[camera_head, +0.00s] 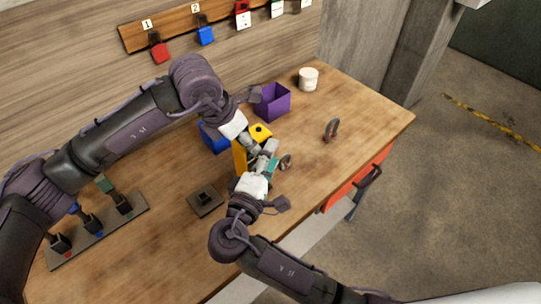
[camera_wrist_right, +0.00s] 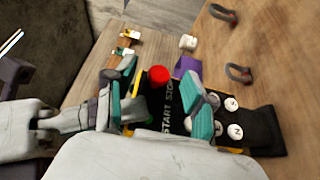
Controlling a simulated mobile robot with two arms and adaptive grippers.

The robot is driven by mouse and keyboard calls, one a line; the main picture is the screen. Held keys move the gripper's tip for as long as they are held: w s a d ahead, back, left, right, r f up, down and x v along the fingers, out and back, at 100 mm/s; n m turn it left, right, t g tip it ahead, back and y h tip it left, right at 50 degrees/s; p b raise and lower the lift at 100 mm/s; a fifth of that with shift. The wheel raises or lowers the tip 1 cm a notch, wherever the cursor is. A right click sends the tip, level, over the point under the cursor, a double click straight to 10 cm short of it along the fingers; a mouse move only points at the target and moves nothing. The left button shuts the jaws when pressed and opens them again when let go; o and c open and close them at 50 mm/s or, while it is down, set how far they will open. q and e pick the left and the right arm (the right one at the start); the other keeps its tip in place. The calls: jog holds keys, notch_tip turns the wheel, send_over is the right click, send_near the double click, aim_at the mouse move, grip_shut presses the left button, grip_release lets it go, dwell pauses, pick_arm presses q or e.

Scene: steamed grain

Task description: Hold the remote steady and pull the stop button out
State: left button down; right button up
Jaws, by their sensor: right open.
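The remote (camera_head: 240,157) shows as a yellow-orange body between my two grippers, partly hidden by them. In the right wrist view its dark face (camera_wrist_right: 172,118) carries START STOP lettering, a red stop button (camera_wrist_right: 158,76) and several white round buttons. My left gripper (camera_head: 243,138) is at the remote's side and appears closed on it; its fingers also show at the left of the wrist view (camera_wrist_right: 106,103). My right gripper (camera_head: 265,164) is open in front of the face. Its teal-padded fingers (camera_wrist_right: 167,94) stand apart on either side of the red button; contact cannot be told.
A purple bin (camera_head: 272,102), a white cup (camera_head: 308,79) and a blue box (camera_head: 214,138) are behind on the wooden table. A grey shackle (camera_head: 331,130) lies to the right. The table's right side is mostly clear.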

pick_arm(q)
jog(key=shift+c, duration=1.6)
grip_release()
pick_arm(e)
jog(key=v, duration=1.2)
